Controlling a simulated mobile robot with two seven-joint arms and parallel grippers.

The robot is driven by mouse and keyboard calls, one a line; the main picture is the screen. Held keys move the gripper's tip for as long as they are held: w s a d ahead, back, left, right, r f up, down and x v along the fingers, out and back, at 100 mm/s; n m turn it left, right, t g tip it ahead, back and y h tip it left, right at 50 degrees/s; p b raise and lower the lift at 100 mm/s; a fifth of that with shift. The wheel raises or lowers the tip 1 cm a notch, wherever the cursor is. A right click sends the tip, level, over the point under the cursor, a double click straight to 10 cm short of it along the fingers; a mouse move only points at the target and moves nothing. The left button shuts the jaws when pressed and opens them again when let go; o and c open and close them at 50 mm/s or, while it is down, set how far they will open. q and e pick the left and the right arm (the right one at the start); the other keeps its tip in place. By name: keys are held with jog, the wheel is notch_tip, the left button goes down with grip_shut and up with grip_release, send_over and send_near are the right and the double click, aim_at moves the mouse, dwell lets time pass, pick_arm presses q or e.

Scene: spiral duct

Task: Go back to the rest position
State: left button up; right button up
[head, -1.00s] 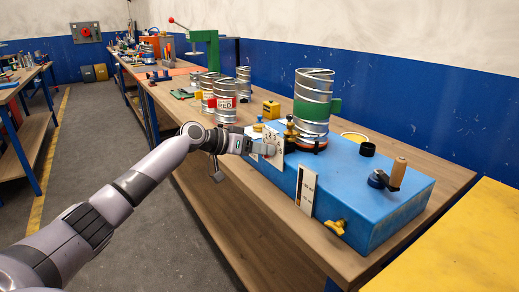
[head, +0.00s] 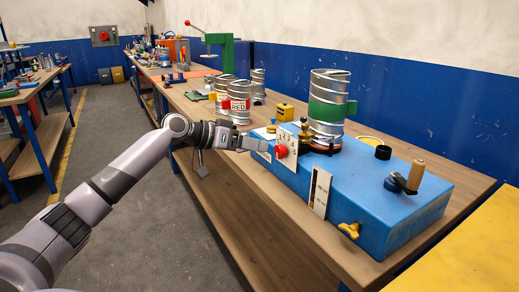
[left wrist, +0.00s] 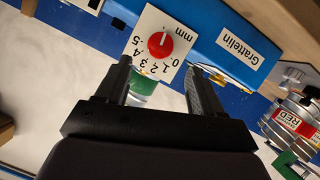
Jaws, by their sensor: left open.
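My left gripper (head: 262,144) is open and empty, just left of a blue machine (head: 370,192) on the workbench. In the left wrist view the two fingers (left wrist: 160,85) are apart, with a red knob (left wrist: 160,45) on a white "mm" dial plate beyond them. In the head view the red knob (head: 281,151) sits on the machine's near left face, a little right of the fingertips. A spiral metal duct with a green band (head: 326,112) stands upright on the machine. My right gripper is not in view.
Several metal ducts, one labelled RED (head: 238,106), stand behind the machine. A small yellow block (head: 285,112) is beside them. A crank with a wooden handle (head: 416,174) rises from the machine's right end. A yellow surface (head: 465,255) is at lower right. The floor left of the bench is clear.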

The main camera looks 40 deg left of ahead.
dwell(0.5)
pick_arm(q)
jog(key=s+d+f+m+g, duration=0.1)
jog(key=s+d+f+g, duration=0.1)
jog(key=s+d+f, duration=0.4)
jog(key=s+d+f+m+g, duration=0.1)
jog(key=s+d+f+g, duration=0.1)
jog(key=d+f, duration=0.5)
jog(key=s+d+f+m+g, duration=0.1)
jog(key=s+d+f+g, duration=0.2)
jog(key=f, duration=0.6)
jog(key=s+d+f+y, duration=0.2)
jog(key=s+d+f, duration=0.1)
jog(key=s, duration=0.3)
jog(key=s+d+f+y, duration=0.1)
jog(key=s+d+f, duration=0.15)
jog(key=s, duration=0.25)
jog(key=s+a+n+g+y, duration=0.1)
jog(key=s+a+n+y, duration=0.2)
jog(key=s, duration=0.9)
jog(key=w+d+f+t+h+p, duration=0.1)
jog(key=w+d+f+t, duration=0.3)
jog(key=w+f+t, duration=0.2)
jog(key=shift+d+f+m+p, duration=0.15)
jog(key=shift+f+m+p, duration=0.2)
jog(key=shift+f, duration=0.2)
